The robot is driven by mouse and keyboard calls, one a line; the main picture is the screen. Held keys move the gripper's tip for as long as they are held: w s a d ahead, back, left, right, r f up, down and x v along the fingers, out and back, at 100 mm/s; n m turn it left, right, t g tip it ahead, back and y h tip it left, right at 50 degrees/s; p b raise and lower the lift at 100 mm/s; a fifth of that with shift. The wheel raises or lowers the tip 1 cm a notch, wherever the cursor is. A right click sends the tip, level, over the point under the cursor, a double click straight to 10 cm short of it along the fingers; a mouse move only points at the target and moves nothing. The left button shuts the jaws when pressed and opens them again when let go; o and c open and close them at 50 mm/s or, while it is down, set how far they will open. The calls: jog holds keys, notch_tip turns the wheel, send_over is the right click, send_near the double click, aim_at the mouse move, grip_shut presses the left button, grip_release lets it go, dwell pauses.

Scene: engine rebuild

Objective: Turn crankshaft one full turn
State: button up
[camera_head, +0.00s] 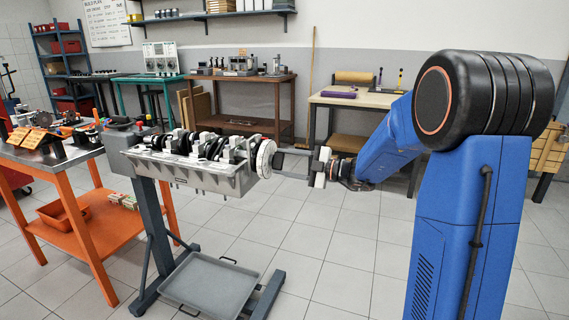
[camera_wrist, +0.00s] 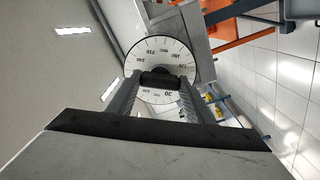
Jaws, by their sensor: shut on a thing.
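The grey engine block (camera_head: 195,178) is on a stand, with the crankshaft (camera_head: 212,147) lying along its top among light bearing caps. A white degree disc (camera_head: 264,158) is at the crankshaft's right end. In the wrist view the disc (camera_wrist: 160,58) faces me, with 30 near the bottom and 210 at upper left. My gripper (camera_head: 281,161) reaches in from the right, level with the disc. In the wrist view its two fingers (camera_wrist: 159,80) are shut on a dark bar (camera_wrist: 158,77) in front of the disc's middle. The bar hides part of the dial.
A grey drip tray (camera_head: 210,285) lies low on the stand's base. An orange workbench (camera_head: 75,225) with parts stands close on the left. Wooden tables (camera_head: 240,80) line the back wall. The tiled floor (camera_head: 330,240) right of the stand is clear.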

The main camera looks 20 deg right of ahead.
jog(key=shift+f+m, duration=0.25)
jog(key=shift+m, duration=0.45)
jog(key=o, duration=1.1)
jog(key=shift+c, duration=0.2)
jog(key=shift+r, duration=0.1)
